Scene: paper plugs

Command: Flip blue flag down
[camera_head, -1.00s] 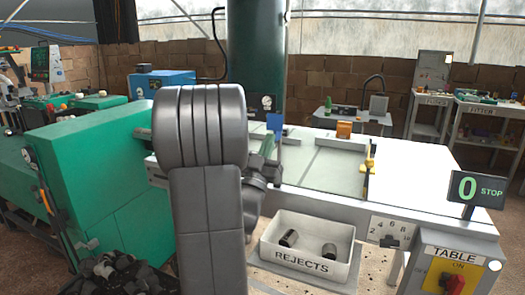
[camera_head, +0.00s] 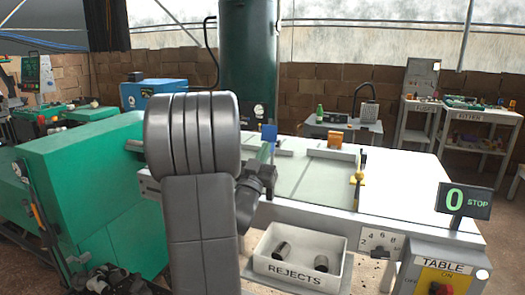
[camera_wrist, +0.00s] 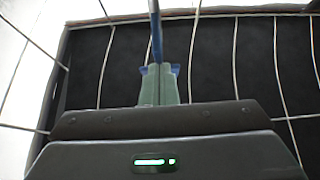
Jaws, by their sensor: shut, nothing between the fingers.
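Blue parts of the flag (camera_wrist: 155,30) show behind and above the fingertips there. I cannot tell whether the fingers touch it. My arm hides part of the table's left end.
A white REJECTS box (camera_head: 298,258) with dark plugs stands in front of the table. An orange block (camera_head: 335,140) and a yellow piece (camera_head: 358,178) are on the tabletop. A stop display (camera_head: 465,201) and TABLE switch box (camera_head: 440,270) are at right. A green machine (camera_head: 80,190) stands left.

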